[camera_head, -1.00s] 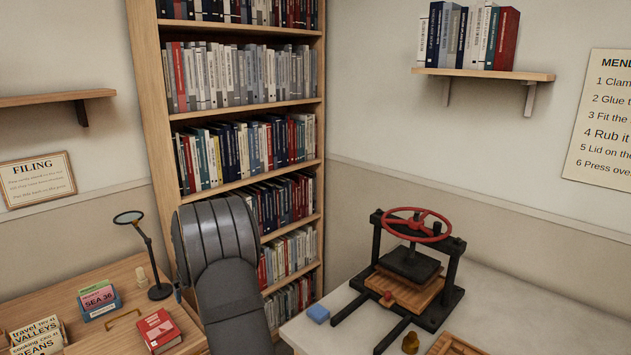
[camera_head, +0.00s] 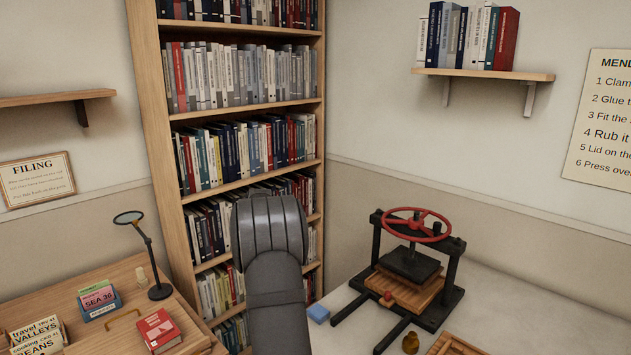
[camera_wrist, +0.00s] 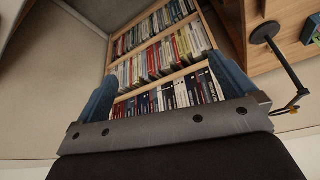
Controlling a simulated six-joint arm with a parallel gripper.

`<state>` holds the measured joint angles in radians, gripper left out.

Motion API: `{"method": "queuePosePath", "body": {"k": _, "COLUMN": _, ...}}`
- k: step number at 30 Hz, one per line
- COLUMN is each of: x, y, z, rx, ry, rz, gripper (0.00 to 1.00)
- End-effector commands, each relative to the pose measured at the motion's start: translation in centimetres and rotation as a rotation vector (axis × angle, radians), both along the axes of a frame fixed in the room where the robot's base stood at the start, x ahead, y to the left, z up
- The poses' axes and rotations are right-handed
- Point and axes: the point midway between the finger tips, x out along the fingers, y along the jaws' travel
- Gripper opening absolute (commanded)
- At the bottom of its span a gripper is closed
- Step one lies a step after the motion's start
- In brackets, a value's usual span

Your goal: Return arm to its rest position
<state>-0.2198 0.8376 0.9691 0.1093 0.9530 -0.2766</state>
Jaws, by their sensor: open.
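My gripper (camera_wrist: 160,90) shows in the wrist view with its two blue fingers wide apart. It is open and nothing is between the fingers. The bookcase shows beyond it. In the head view my dark grey arm stands upright in front of the bookcase (camera_head: 155,150), in the gap between the two tables.
On the left, a wooden table (camera_head: 110,335) holds a magnifier (camera_head: 147,255), card boxes and a red book (camera_head: 158,330).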

Motion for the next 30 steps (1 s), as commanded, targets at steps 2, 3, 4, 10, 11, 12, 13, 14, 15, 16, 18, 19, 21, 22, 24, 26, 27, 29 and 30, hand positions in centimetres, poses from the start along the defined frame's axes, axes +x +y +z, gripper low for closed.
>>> {"method": "queuePosePath", "body": {"k": 2, "x": 0.7, "y": -1.5, "z": 0.5, "rx": 0.0, "ry": -0.001, "rz": -0.025, "gripper": 1.0}}
{"method": "queuePosePath", "body": {"k": 3, "x": 1.0, "y": -2.3, "z": 0.8, "rx": -0.001, "ry": -0.001, "rz": -0.036, "gripper": 1.0}}
{"method": "queuePosePath", "body": {"k": 4, "x": 1.3, "y": -2.8, "z": 0.9, "rx": -0.001, "ry": 0.0, "rz": -0.045, "gripper": 1.0}}
{"method": "queuePosePath", "body": {"k": 10, "x": 2.6, "y": -6.3, "z": 2.3, "rx": -0.001, "ry": -0.001, "rz": -0.101, "gripper": 1.0}}
{"method": "queuePosePath", "body": {"k": 11, "x": 2.8, "y": -6.8, "z": 2.5, "rx": -0.001, "ry": -0.002, "rz": -0.11, "gripper": 1.0}}
{"method": "queuePosePath", "body": {"k": 12, "x": 3.1, "y": -7.6, "z": 2.7, "rx": -0.001, "ry": -0.001, "rz": -0.122, "gripper": 1.0}}
{"method": "queuePosePath", "body": {"k": 13, "x": 3.2, "y": -8.1, "z": 2.9, "rx": 0.0, "ry": -0.001, "rz": -0.13, "gripper": 1.0}}
{"method": "queuePosePath", "body": {"k": 14, "x": 3.4, "y": -8.6, "z": 3.1, "rx": -0.001, "ry": -0.002, "rz": -0.138, "gripper": 1.0}}
{"method": "queuePosePath", "body": {"k": 15, "x": 3.6, "y": -9.4, "z": 3.4, "rx": -0.001, "ry": -0.001, "rz": -0.15, "gripper": 1.0}}
{"method": "queuePosePath", "body": {"k": 16, "x": 3.8, "y": -9.9, "z": 3.6, "rx": -0.001, "ry": -0.001, "rz": -0.159, "gripper": 1.0}}
{"method": "queuePosePath", "body": {"k": 18, "x": 4.1, "y": -11.2, "z": 4.0, "rx": -0.001, "ry": -0.001, "rz": -0.178, "gripper": 1.0}}
{"method": "queuePosePath", "body": {"k": 19, "x": 4.3, "y": -11.7, "z": 4.2, "rx": -0.001, "ry": 0.0, "rz": -0.187, "gripper": 1.0}}
{"method": "queuePosePath", "body": {"k": 21, "x": 4.6, "y": -13.0, "z": 4.7, "rx": -0.001, "ry": -0.001, "rz": -0.207, "gripper": 1.0}}
{"method": "queuePosePath", "body": {"k": 22, "x": 4.7, "y": -13.6, "z": 4.8, "rx": -0.001, "ry": -0.001, "rz": -0.216, "gripper": 1.0}}
{"method": "queuePosePath", "body": {"k": 24, "x": 5.0, "y": -14.9, "z": 5.3, "rx": 0.0, "ry": 0.0, "rz": -0.236, "gripper": 1.0}}
{"method": "queuePosePath", "body": {"k": 26, "x": 5.2, "y": -16.0, "z": 5.7, "rx": -0.001, "ry": -0.001, "rz": -0.253, "gripper": 1.0}}
{"method": "queuePosePath", "body": {"k": 27, "x": 5.4, "y": -16.7, "z": 6.0, "rx": 0.0, "ry": -0.001, "rz": -0.264, "gripper": 1.0}}
{"method": "queuePosePath", "body": {"k": 29, "x": 5.5, "y": -17.9, "z": 6.4, "rx": -0.001, "ry": -0.001, "rz": -0.281, "gripper": 1.0}}
{"method": "queuePosePath", "body": {"k": 30, "x": 5.7, "y": -18.6, "z": 6.6, "rx": -0.001, "ry": -0.001, "rz": -0.292, "gripper": 1.0}}
